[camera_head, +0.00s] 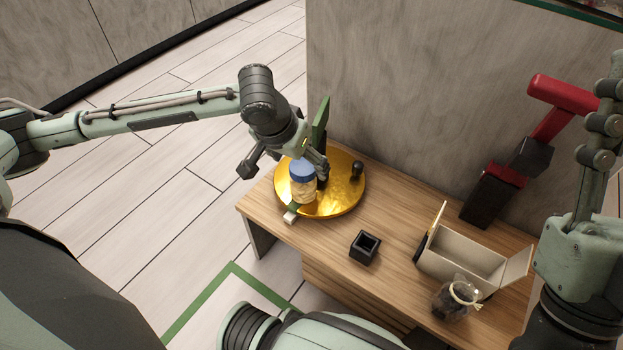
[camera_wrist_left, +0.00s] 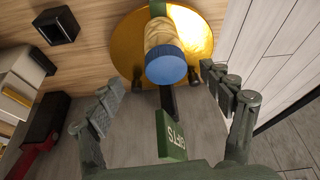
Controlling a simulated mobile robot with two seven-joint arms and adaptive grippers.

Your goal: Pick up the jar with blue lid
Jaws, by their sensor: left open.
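The jar with a blue lid (camera_head: 301,171) stands on a round gold tray (camera_head: 340,202) on the wooden table. Its body is pale and its contents yellowish. In the left wrist view the blue lid (camera_wrist_left: 166,67) faces the camera, between and beyond the fingertips. My left gripper (camera_head: 284,166) is open and empty, with its fingers apart near the jar; I see no clear contact. My right gripper (camera_head: 602,130) is partly in view at the right edge, and its opening cannot be made out.
A green sign (camera_wrist_left: 171,135) stands close beside the jar. A dark knob-like item (camera_head: 357,169) is also on the tray. A small black box (camera_head: 365,247), an open cream box (camera_head: 462,262) and a tied clear bag (camera_head: 452,300) stand to the right. A red and black object (camera_head: 487,195) is behind.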

